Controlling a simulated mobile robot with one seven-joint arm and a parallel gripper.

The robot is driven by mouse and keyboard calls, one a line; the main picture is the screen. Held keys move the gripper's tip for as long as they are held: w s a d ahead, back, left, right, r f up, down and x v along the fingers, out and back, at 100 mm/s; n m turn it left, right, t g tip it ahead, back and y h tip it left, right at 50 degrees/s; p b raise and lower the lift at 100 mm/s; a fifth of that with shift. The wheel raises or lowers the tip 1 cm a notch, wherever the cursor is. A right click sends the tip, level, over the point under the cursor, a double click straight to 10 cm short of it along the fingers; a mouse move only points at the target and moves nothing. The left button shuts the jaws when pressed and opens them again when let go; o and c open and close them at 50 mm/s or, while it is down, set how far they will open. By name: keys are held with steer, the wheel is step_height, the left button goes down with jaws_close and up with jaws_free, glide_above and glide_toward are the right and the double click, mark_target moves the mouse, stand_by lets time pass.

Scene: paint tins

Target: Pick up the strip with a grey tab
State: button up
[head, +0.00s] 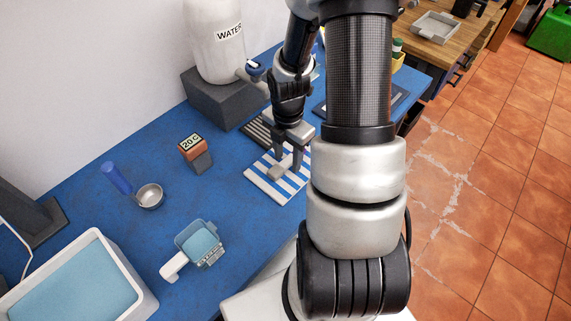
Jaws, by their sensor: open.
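A striped blue-and-white board (262,190) lies on the blue table in the middle of the head view. A small grey tab (277,173) shows on it, at or between my fingertips. The strip that the tab belongs to cannot be told apart from the other stripes. My gripper (286,166) points down over the board, its jaws open, with the fingers close to the grey tab. Whether the fingers touch the tab cannot be seen. My arm hides the right end of the board.
A water container (215,45) stands on a dark block (213,97) behind.

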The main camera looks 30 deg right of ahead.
mark_target(287, 161)
jaws_close()
step_height(287, 161, up, 10)
steer(key=p, duration=0.2)
steer(key=w+a+r+m+p, duration=0.2)
steer(key=a+m, duration=0.3)
steer(key=m, duration=0.6)
steer(key=w+a+r+m+p, duration=0.2)
steer(key=a+m, duration=0.4)
steer(key=m, duration=0.5)
steer(key=w+r, duration=0.1)
steer(key=w, duration=0.1)
steer(key=shift+w+a+r+p, duration=0.2)
steer(key=shift+w+r+p, duration=0.1)
steer(key=shift+w+p, duration=0.1)
